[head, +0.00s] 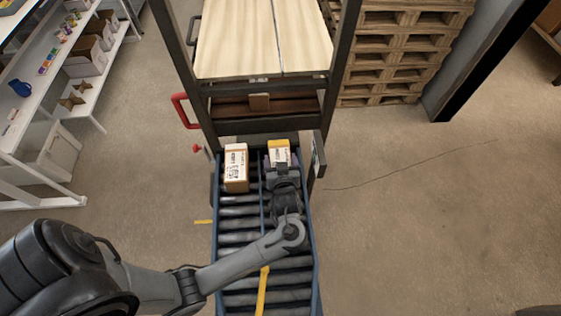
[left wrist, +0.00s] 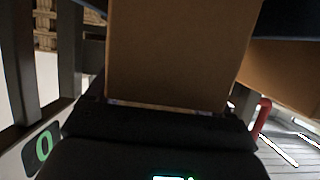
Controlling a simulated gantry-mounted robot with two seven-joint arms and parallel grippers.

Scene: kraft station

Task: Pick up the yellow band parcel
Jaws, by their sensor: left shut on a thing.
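The yellow band parcel (head: 279,151) is at the far end of the roller conveyor, in the right lane. Its yellow and white top shows just beyond my left gripper (head: 281,166), which hides its near side. In the left wrist view a plain brown cardboard face (left wrist: 170,55) fills the middle, close against the gripper (left wrist: 165,108). My left gripper is shut on this parcel. I cannot tell whether the parcel is clear of the rollers. My right gripper is in neither view.
A second white-topped parcel (head: 236,167) stands in the left lane beside it. The conveyor (head: 238,225) has side rails and a middle divider. A dark frame with wooden boards (head: 240,40) rises behind. Stacked pallets (head: 395,50) stand at the back right, a white shelf (head: 95,75) at left.

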